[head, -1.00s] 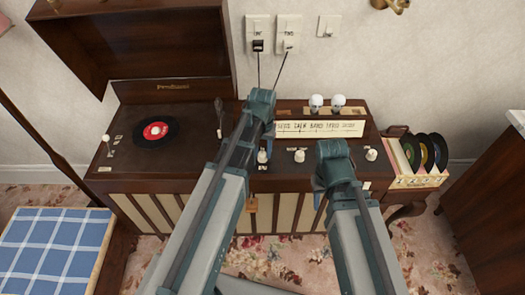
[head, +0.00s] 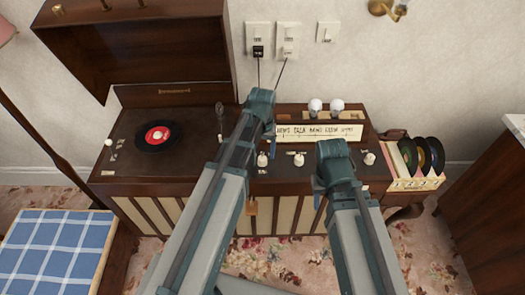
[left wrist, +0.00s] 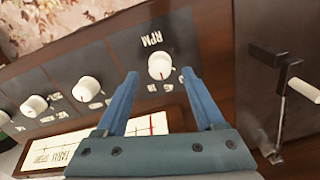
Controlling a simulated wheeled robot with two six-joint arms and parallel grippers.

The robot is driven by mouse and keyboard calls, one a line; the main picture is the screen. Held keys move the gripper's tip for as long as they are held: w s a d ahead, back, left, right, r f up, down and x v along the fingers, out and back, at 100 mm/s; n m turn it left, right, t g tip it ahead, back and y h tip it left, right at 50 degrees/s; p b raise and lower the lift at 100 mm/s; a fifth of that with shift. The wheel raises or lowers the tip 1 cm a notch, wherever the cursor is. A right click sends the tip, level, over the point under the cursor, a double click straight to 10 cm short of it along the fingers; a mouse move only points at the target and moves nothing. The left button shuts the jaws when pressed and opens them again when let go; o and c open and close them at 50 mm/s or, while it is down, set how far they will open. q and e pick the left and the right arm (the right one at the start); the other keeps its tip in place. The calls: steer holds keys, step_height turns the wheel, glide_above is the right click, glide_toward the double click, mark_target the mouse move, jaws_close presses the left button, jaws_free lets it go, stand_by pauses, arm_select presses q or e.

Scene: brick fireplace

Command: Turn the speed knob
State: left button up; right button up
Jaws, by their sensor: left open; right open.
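The speed knob is a round cream knob marked RPM (left wrist: 160,66), with a red pointer line, on the console's dark panel. In the head view it is the leftmost knob (head: 262,159) of the row. My left gripper (left wrist: 158,76) is open, with its two blue fingertips on either side of the knob in the left wrist view. I cannot tell whether they touch it. In the head view my left gripper's fingers are mostly hidden by its arm. My right gripper (head: 318,187) is open over the right part of the console, hiding part of the knob row.
A turntable with a black record (head: 157,137) is left of the knob. Another knob (head: 299,159) sits close on the right. Two bulbs (head: 316,106) stand behind the tuning scale (head: 320,131). A record rack (head: 412,182) stands at the right.

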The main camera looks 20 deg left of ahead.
mark_target(263, 158)
arm_select(q)
step_height(263, 158, up, 12)
steer(key=p, duration=1)
steer(key=shift+f, duration=0.25)
arm_select(e)
step_height(263, 158, up, 12)
steer(key=shift+f, duration=0.25)
arm_select(q)
steer(key=s+d+m+y, duration=0.1)
steer(key=s+d+m, duration=0.3)
steer(key=s+d, duration=0.6)
steer(key=s, duration=0.4)
steer(key=shift+s+d, duration=0.25)
steer(key=shift+d, duration=0.1)
arm_select(e)
steer(key=shift+d, duration=0.1)
